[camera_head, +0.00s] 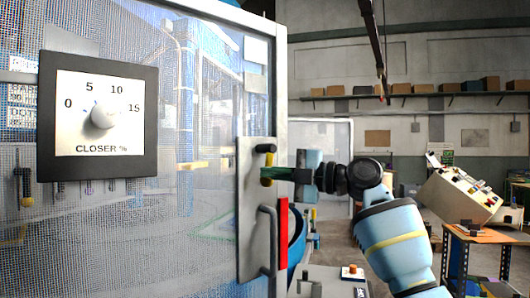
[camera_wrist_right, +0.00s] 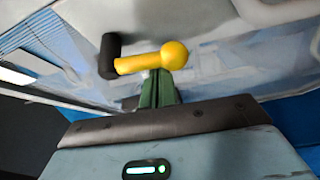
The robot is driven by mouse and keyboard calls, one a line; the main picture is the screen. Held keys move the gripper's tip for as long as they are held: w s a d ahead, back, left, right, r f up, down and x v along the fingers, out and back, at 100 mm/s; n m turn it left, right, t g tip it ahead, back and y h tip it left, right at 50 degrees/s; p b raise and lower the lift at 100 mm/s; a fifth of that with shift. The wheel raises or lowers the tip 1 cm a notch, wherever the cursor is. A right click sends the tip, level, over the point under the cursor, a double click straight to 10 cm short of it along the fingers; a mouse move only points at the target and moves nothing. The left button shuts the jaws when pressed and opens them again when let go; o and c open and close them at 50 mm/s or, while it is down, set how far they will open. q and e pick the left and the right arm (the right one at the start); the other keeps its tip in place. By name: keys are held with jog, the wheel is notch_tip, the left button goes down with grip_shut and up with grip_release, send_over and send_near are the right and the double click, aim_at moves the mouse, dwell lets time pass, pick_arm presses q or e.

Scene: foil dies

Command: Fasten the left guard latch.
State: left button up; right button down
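The guard latch is a short yellow lever with a round end, on a black pivot peg (camera_head: 265,148) fixed to a grey plate (camera_head: 247,215) on the mesh guard door's right edge. In the head view the yellow lever (camera_head: 266,182) hangs below the peg, partly behind my fingertips. In the right wrist view the lever (camera_wrist_right: 140,64) runs from the dark peg (camera_wrist_right: 109,56) to its ball end. My right gripper (camera_head: 274,174) has its green fingers close together at the lever; they look shut (camera_wrist_right: 160,80). The lever covers their tips, and contact is unclear. My left gripper is not in view.
A grey pull handle (camera_head: 268,240) is below the latch, beside a red strip (camera_head: 283,232). A "CLOSER %" dial (camera_head: 103,117) is on the door at left. A control box (camera_head: 461,196) and an orange-topped table (camera_head: 482,234) stand at right.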

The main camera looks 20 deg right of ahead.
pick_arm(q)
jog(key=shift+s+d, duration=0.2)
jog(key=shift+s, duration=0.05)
pick_arm(e)
jog(key=shift+w+d, duration=0.1)
jog(key=shift+d, duration=0.15)
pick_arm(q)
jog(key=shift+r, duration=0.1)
pick_arm(e)
jog(key=shift+f, duration=0.1)
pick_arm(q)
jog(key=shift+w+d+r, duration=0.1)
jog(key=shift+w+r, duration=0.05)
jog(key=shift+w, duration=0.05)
